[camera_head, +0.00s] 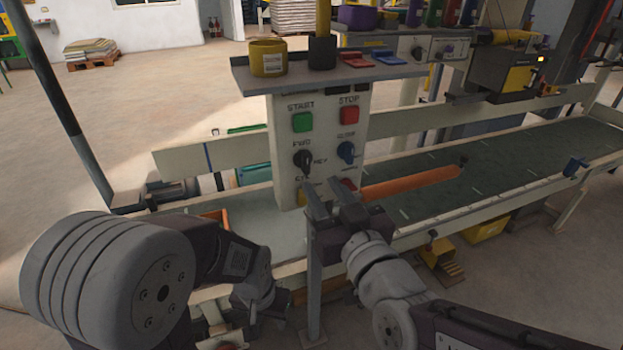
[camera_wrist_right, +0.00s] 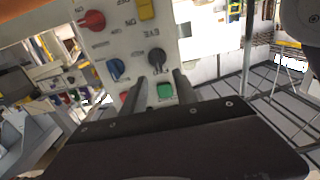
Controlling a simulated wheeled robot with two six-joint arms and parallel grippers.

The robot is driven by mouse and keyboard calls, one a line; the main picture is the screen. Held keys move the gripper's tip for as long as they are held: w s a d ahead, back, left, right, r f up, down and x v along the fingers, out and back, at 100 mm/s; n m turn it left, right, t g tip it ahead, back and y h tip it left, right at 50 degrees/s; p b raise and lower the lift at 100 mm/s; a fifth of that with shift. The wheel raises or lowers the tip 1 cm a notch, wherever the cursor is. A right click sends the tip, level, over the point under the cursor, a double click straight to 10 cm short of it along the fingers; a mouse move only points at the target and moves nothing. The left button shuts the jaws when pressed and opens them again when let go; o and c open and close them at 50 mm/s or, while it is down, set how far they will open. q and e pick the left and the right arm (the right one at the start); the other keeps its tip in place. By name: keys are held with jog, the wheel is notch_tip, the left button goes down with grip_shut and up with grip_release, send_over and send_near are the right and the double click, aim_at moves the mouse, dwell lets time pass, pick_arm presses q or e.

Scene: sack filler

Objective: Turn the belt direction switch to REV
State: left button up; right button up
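The belt direction switch (camera_head: 302,160) is a black knob on the upright control panel (camera_head: 288,115), with FWD printed above it and REV to its right. Its exact pointing is hard to tell. It also shows in the right wrist view (camera_wrist_right: 156,69), where the panel appears upside down. My right gripper (camera_head: 333,190) is open and empty, in front of the panel and below the switch. In the right wrist view its fingertips (camera_wrist_right: 160,78) stand apart, with the switch seen between and just beyond them. My left gripper (camera_head: 262,298) is low at the left; its fingers are unclear.
A blue knob (camera_head: 346,152) sits right of the switch. The green START button (camera_head: 302,122) and red STOP button (camera_head: 349,115) are above. A shelf (camera_head: 400,72) with a yellow cup (camera_head: 268,58) tops the panel. An orange bar (camera_head: 410,184) lies across the belt (camera_head: 520,160).

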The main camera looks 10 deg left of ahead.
aim_at(308, 162)
jog(key=x, duration=0.8)
jog(key=shift+w+b, duration=0.3)
jog(key=shift+w, duration=0.05)
grip_shut()
